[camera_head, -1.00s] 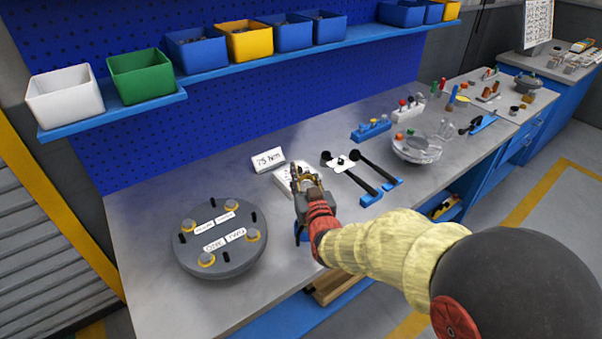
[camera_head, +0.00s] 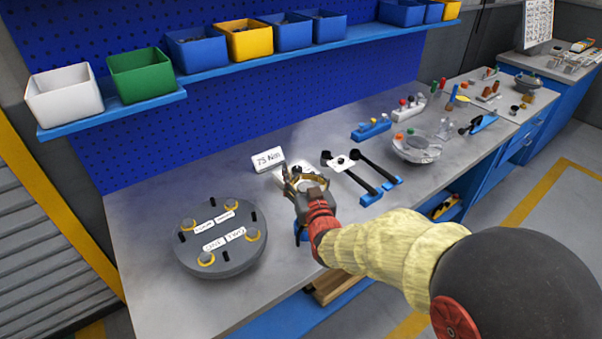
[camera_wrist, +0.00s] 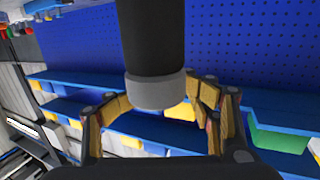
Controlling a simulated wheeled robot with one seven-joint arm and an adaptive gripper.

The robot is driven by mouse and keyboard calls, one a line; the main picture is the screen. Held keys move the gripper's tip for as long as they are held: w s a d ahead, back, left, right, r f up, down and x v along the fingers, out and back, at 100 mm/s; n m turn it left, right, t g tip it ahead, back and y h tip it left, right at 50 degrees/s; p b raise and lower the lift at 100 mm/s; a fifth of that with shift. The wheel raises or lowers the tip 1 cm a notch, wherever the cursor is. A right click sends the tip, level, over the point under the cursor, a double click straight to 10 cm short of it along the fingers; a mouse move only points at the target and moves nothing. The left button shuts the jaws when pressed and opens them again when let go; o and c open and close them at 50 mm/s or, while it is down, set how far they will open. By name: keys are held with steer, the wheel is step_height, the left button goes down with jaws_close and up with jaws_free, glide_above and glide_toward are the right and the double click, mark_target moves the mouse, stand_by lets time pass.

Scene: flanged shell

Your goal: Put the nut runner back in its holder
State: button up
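In the wrist view a dark cylinder with a grey collar, apparently the nut runner (camera_wrist: 155,55), crosses the picture from the top between the fingers. My gripper (camera_wrist: 160,98) has a fingertip against or close to each side of it and looks shut on it, though the contact is partly hidden behind the collar. In the head view my gripper (camera_head: 306,182) is above the bench, in front of a white block (camera_head: 283,171) that it partly covers. The tool is mostly hidden by my gripper there. A small blue part (camera_head: 301,233) shows below my wrist; I cannot tell whether it is the holder.
A round grey flanged shell (camera_head: 222,262) with labels stands at left. A 75 Nm sign (camera_head: 268,159) stands behind my gripper. Black-handled tools with blue ends (camera_head: 372,180) and a clear bowl (camera_head: 417,148) are to the right. Bins on a blue shelf (camera_head: 125,113) hang above.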

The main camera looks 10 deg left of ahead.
steer(key=f+v, duration=0.1)
steer(key=v, duration=1.1)
steer(key=shift+r, duration=0.4)
steer(key=shift+f, duration=0.15)
